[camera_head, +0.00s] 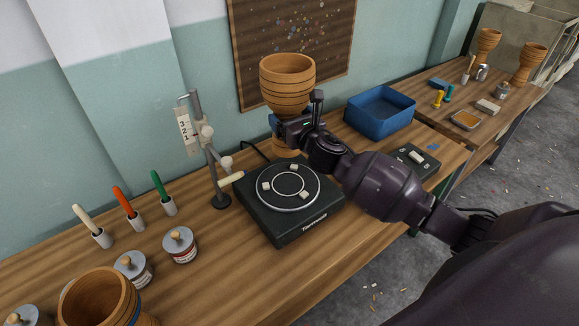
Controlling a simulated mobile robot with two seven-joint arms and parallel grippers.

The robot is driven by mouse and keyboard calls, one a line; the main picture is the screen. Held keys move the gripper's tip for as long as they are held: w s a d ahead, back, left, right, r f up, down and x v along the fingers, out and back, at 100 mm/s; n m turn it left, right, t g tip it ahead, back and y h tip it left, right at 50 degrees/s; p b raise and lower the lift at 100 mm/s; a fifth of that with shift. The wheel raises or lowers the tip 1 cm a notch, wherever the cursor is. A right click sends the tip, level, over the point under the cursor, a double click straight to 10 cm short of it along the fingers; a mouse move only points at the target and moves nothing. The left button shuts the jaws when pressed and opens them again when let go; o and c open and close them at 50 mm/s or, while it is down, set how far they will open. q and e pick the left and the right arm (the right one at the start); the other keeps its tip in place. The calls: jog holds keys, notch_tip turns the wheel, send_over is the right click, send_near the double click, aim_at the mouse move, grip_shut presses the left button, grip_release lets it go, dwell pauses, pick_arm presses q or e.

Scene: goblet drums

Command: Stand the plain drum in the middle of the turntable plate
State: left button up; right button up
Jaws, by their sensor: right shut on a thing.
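A plain wooden goblet drum (287,82) is upright at the far side of the turntable, its wide mouth up. My right gripper (280,126) is shut on its narrow waist. The arm and gripper hide part of its lower body, and I cannot tell whether its foot touches anything. The turntable is a black box with a round plate (289,201) that carries a white ring and several small pale blocks around it. No drum stands on the plate. My left gripper is not in view.
A clamp stand (212,160) with a pale-handled tool rises left of the turntable. A blue tray (380,113) lies behind right. Brushes, lidded tins (180,245) and a blue-banded drum (100,298) stand at left. More drums (529,64) are on the far right bench.

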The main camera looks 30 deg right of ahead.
aim_at(295, 153)
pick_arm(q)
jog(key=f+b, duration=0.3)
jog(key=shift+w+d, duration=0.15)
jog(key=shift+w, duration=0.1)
pick_arm(e)
notch_tip(295, 153, down, 10)
jog(key=shift+f, duration=0.1)
pick_arm(q)
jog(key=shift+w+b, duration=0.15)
jog(key=shift+b, duration=0.2)
pick_arm(e)
jog(key=shift+f, duration=0.45)
notch_tip(295, 153, down, 4)
jog(key=shift+f+b, duration=0.1)
jog(key=shift+b, duration=0.75)
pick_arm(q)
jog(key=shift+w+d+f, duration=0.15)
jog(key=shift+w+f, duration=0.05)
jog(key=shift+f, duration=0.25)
pick_arm(e)
jog(key=shift+c, duration=0.6)
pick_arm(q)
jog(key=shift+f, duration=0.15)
pick_arm(e)
jog(key=o, duration=1)
jog(key=shift+f, duration=0.15)
jog(key=shift+o, duration=0.9)
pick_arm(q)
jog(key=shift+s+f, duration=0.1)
